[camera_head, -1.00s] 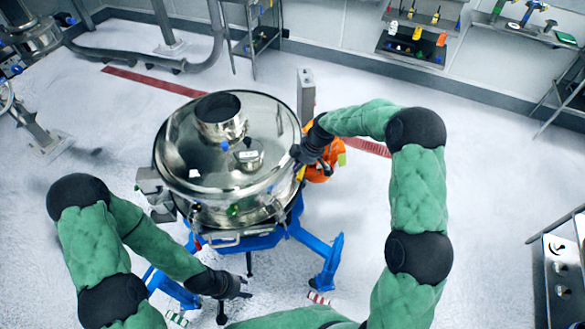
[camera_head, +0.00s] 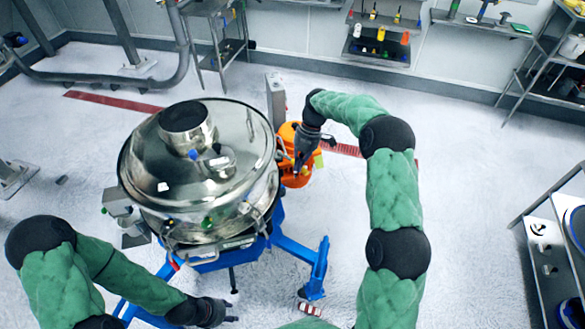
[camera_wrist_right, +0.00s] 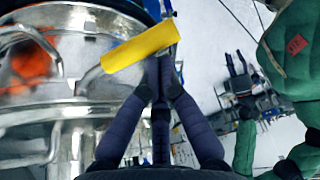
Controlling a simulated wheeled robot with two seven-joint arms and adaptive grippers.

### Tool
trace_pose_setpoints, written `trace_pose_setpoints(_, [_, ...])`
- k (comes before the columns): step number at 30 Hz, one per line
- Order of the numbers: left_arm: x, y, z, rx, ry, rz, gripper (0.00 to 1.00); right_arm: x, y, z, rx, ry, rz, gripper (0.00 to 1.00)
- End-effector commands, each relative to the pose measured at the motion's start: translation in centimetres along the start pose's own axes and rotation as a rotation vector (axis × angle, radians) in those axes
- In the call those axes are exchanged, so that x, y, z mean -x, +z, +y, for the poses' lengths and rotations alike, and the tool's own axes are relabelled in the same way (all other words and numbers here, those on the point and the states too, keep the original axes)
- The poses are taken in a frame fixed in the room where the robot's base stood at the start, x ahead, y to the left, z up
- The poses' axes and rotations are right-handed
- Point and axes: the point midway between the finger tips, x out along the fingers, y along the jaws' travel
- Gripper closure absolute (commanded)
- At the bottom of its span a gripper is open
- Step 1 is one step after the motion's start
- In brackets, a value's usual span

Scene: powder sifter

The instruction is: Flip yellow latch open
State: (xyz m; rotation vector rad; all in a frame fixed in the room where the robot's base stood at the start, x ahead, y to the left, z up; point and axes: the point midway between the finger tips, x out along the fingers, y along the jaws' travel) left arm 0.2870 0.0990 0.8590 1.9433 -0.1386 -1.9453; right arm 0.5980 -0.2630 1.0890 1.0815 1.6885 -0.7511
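The steel sifter (camera_head: 215,180) with its round lid stands on a blue frame. In the right wrist view, the yellow latch handle (camera_wrist_right: 140,47) sticks out sideways from the sifter's side wall (camera_wrist_right: 35,115). My right gripper (camera_wrist_right: 160,62) has its fingertips together just below the outer end of the latch, touching or very close to it. In the head view, the right gripper (camera_head: 301,166) points down beside the sifter's right rim, and I cannot make out the latch there.
An orange motor (camera_head: 292,172) sits on the right side of the sifter, under my right gripper. The blue frame legs (camera_head: 312,268) spread over the floor. Shelves (camera_head: 380,45) stand at the back wall, and a steel cart (camera_head: 550,255) is at the right. Floor between is clear.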

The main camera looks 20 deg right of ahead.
Motion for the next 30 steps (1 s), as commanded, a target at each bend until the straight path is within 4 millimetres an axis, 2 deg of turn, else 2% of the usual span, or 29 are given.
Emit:
trace_pose_setpoints(3, [-0.1, 0.0, 0.0, 0.0, 0.0, 0.0, 0.6, 0.2, 0.8, 0.0, 0.051, -0.019, -0.002, 1.0])
trace_pose_setpoints(12, [-0.1, 0.0, 0.0, 0.0, 0.0, 0.0, 0.6, 0.6, 1.6, 0.0, 0.046, -0.017, -0.001, 1.0])
trace_pose_setpoints(30, [-0.1, 0.0, 0.0, 0.0, 0.0, 0.0, 0.6, 0.7, 1.6, 0.1, 0.045, -0.016, -0.001, 1.0])
